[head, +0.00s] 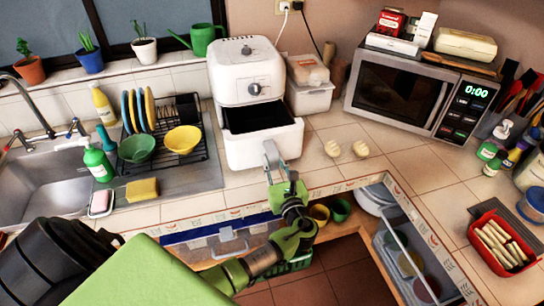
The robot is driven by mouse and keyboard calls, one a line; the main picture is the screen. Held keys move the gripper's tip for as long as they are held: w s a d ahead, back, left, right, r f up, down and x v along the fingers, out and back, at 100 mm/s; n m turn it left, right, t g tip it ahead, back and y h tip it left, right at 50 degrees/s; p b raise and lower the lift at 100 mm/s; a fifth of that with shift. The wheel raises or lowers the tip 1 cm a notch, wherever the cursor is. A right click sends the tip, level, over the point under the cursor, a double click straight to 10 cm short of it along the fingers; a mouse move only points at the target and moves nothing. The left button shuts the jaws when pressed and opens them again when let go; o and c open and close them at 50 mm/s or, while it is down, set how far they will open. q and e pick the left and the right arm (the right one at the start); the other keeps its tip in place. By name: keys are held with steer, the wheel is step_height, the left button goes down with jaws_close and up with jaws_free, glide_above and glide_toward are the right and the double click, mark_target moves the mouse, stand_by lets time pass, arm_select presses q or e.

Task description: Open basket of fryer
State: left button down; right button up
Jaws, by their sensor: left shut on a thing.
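The white air fryer (235,72) stands on the tiled counter against the back wall. Its basket (243,152) is pulled out at the front, and its dark inside shows from above. My left gripper (271,155) is at the front of the basket, shut on its handle, which is mostly hidden by the fingers. My right gripper is not in view.
A dish rack (170,160) with plates and bowls stands left of the fryer, beside the sink (50,185). An open drawer (405,255) sits below the counter. Counter right of the basket is mostly clear.

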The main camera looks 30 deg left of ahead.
arm_select(q)
steer(key=c, duration=1.9)
jaws_free()
steer(key=shift+o, duration=0.7)
steer(key=shift+s+d, duration=0.1)
steer(key=shift+d, duration=0.05)
steer(key=v, duration=1.1)
steer(key=shift+s+d, duration=0.3)
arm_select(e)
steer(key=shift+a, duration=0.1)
